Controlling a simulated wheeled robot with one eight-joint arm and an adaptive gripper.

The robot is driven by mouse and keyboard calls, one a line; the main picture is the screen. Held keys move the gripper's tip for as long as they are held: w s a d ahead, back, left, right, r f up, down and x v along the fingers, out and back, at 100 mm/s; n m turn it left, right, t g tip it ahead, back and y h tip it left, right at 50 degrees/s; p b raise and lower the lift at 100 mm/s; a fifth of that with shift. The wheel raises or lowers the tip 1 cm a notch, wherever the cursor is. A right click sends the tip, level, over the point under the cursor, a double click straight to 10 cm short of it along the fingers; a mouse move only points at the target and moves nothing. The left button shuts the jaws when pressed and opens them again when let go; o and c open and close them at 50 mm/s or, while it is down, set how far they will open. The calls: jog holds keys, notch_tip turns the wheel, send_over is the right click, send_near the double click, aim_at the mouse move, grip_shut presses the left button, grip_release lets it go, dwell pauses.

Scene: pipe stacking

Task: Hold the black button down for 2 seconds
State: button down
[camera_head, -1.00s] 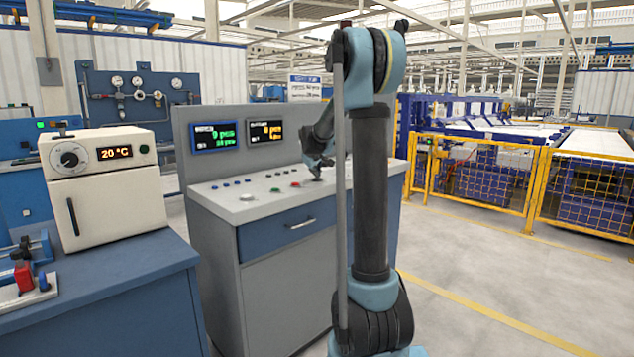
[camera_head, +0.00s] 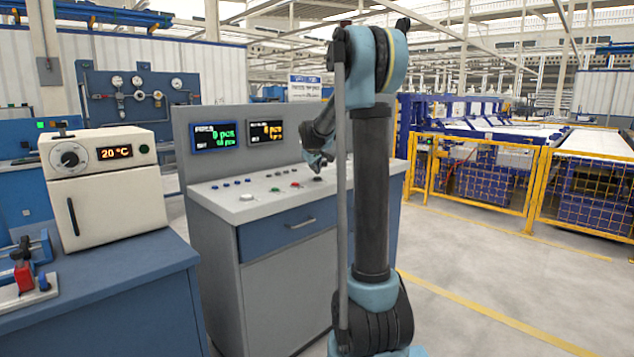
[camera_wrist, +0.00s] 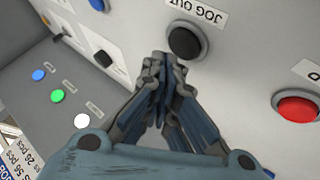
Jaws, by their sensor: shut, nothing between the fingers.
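The black button (camera_wrist: 185,42) is round and sits on the light grey panel below a "JOG OUT" label (camera_wrist: 197,12) that reads upside down in the wrist view. My gripper (camera_wrist: 163,62) is shut and empty, with its fingertips pointing at the panel just beside the button's lower left edge. I cannot tell whether the tips touch the panel or the button. In the head view my gripper (camera_head: 317,166) is over the right part of the console top (camera_head: 225,190), small and partly behind my arm; the black button cannot be made out there.
A red button (camera_wrist: 298,107) is to the right in the wrist view. Two display screens (camera_head: 214,136) stand behind the console top.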

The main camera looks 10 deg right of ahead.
jog(key=shift+r, duration=2.5)
